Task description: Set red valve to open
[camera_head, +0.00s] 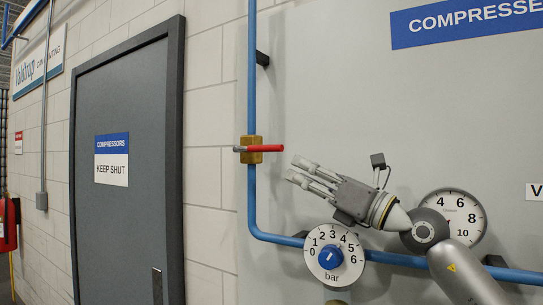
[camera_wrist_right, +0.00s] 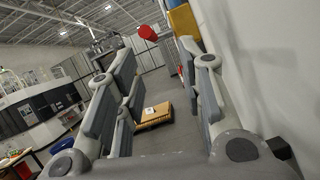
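The red valve handle (camera_head: 265,148) lies horizontal, crossing the vertical blue pipe (camera_head: 252,90), with its red end pointing right. It sits on a brass valve body (camera_head: 248,155). My right gripper (camera_head: 294,170) is just right of and slightly below the handle's red end, fingers pointing left toward the valve, apart from it. In the right wrist view my gripper (camera_wrist_right: 160,85) has its fingers spread with nothing between them. There the red handle end (camera_wrist_right: 148,33) and the yellowish valve body (camera_wrist_right: 183,20) show beyond the fingertips. My left gripper is not in view.
A regulator dial with a blue knob (camera_head: 331,258) is below my right gripper, and a round gauge (camera_head: 467,212) is behind my arm. The blue pipe bends right along the wall. A grey door (camera_head: 125,220) stands left, a red extinguisher (camera_head: 7,225) at far left.

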